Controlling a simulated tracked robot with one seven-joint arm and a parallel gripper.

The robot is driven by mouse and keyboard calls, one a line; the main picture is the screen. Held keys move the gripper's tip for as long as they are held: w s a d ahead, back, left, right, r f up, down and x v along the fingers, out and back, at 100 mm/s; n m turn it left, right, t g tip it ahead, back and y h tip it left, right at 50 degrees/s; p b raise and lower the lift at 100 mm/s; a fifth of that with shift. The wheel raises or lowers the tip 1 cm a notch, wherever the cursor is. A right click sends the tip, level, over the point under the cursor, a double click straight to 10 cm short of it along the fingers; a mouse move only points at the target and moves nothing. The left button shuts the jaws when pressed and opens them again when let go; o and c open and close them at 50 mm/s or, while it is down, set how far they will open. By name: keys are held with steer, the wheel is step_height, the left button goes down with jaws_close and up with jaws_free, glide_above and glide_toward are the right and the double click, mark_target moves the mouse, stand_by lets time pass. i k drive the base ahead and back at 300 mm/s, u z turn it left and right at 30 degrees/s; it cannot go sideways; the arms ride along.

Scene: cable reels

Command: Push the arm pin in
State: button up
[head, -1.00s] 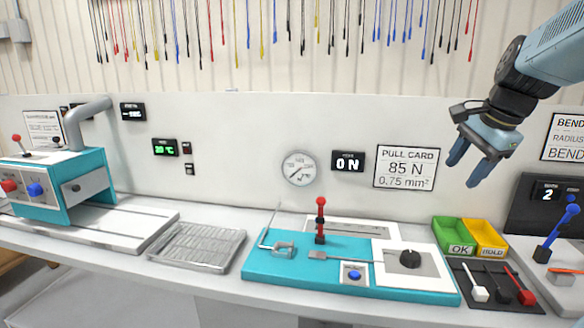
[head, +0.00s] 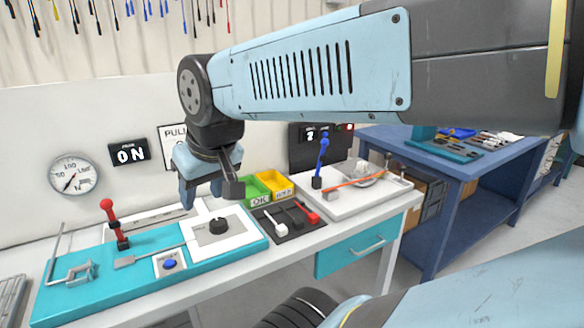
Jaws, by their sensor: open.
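A bending fixture with a white base (head: 345,205) stands at the right end of the grey bench. It carries an upright blue-handled lever (head: 322,158), a red-orange cable or rod lying across it, and a small round disc (head: 360,179). A small dark upright part (head: 388,161) shows at its far right. I cannot tell which part is the arm pin, or whether it is in or out. My gripper (head: 202,193) is open and empty, pointing down above the back of the teal pull-test fixture, left of the bending fixture and apart from it.
A blue workbench (head: 480,205) stands behind at right.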

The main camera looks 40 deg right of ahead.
mark_target(403, 168)
steer(key=u, duration=1)
steer(key=i, duration=0.1)
steer(key=z, duration=3.15)
steer(key=k, duration=0.9)
steer(key=z, duration=0.15)
steer(key=i, duration=0.9)
steer(key=u, duration=0.1)
